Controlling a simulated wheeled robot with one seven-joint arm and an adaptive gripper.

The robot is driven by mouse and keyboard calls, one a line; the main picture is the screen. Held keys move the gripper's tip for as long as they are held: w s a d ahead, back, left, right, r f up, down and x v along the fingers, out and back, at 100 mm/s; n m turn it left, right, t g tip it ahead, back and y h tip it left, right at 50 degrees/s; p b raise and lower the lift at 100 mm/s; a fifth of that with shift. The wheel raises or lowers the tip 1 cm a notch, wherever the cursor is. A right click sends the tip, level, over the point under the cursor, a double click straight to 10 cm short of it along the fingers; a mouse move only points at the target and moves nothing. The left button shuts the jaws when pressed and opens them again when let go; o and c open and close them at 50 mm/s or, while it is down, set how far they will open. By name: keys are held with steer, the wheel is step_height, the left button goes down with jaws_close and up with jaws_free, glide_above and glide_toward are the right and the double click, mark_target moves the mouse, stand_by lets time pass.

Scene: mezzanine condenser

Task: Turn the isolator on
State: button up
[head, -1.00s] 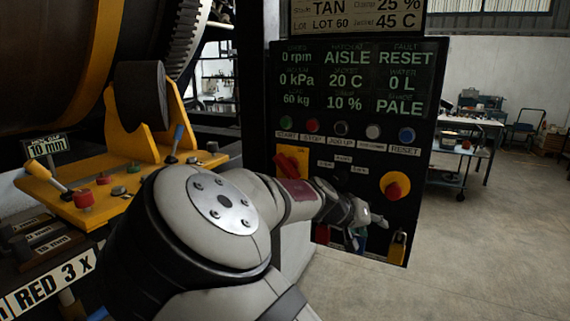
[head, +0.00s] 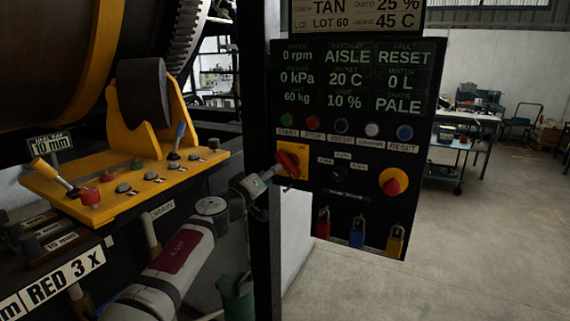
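The isolator is most likely the red rotary handle (head: 287,162) on a yellow plate (head: 300,149) at the left edge of the black control panel (head: 440,100). The handle sits at a slant, from upper left to lower right. My gripper (head: 270,178) is just left of and slightly below the handle, pointing at it. Its fingertips are close to the handle's lower end; I cannot tell whether they touch it. The fingers are too small and dark to show whether they are open or shut.
An emergency-stop style red knob (head: 393,182) on yellow is at the panel's right. Red (head: 323,226), blue (head: 357,234) and yellow (head: 396,242) padlocks hang below. A yellow lever console (head: 130,190) stands left of my arm.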

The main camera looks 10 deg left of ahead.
mark_target(283, 164)
steer(key=x, duration=1)
jaws_close()
